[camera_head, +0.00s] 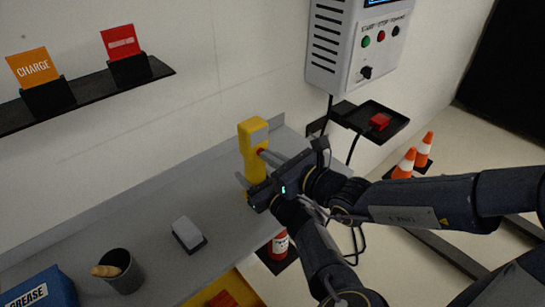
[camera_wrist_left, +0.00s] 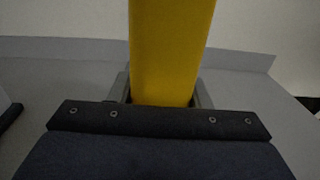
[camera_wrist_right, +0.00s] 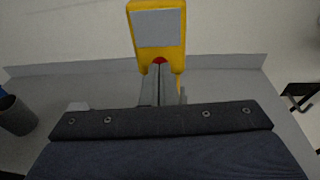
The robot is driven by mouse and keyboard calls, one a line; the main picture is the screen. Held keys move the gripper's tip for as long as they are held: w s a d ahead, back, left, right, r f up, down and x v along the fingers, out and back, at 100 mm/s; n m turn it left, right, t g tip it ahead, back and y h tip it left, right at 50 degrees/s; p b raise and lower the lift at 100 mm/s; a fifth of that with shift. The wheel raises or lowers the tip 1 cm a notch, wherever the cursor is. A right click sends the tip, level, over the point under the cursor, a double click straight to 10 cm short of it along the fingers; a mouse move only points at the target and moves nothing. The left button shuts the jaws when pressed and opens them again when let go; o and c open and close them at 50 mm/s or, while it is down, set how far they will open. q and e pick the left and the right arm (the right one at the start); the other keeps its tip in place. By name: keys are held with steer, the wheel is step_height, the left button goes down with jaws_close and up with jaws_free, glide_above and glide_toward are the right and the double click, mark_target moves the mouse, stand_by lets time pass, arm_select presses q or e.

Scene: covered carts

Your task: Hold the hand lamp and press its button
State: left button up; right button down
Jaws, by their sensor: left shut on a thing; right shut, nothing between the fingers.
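The hand lamp (camera_head: 252,140) is yellow and upright above the grey worktop; its lower end is hidden by my grippers. My left gripper (camera_head: 250,182) is shut on its body, which fills the space between the fingers in the left wrist view (camera_wrist_left: 170,50). In the right wrist view the lamp (camera_wrist_right: 178,50) shows a grey panel with a red button (camera_wrist_right: 160,61) below it. My right gripper (camera_wrist_right: 157,68) is shut and empty, its fingertips at the button and partly covering it. Whether they touch or press it I cannot tell.
On the worktop (camera_head: 150,220) are a grey block (camera_head: 187,232), a dark cup (camera_head: 122,272) and a blue grease box (camera_head: 42,290). A control box (camera_head: 360,45) and a black tray (camera_head: 372,115) are at the wall. Orange cones (camera_head: 405,164) stand on the floor at right.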

arm_select(q)
steer(key=shift+s+d, duration=0.1)
steer(key=shift+d, duration=0.15)
arm_select(e)
steer(key=shift+x, duration=0.8)
steer(key=shift+d, duration=0.1)
arm_select(q)
steer(key=shift+a, duration=0.25)
arm_select(e)
steer(key=v, duration=0.8)
steer(key=shift+s+r, duration=0.15)
steer(key=shift+s, duration=0.05)
arm_select(q)
steer(key=o, duration=1.4)
steer(key=shift+c, duration=0.2)
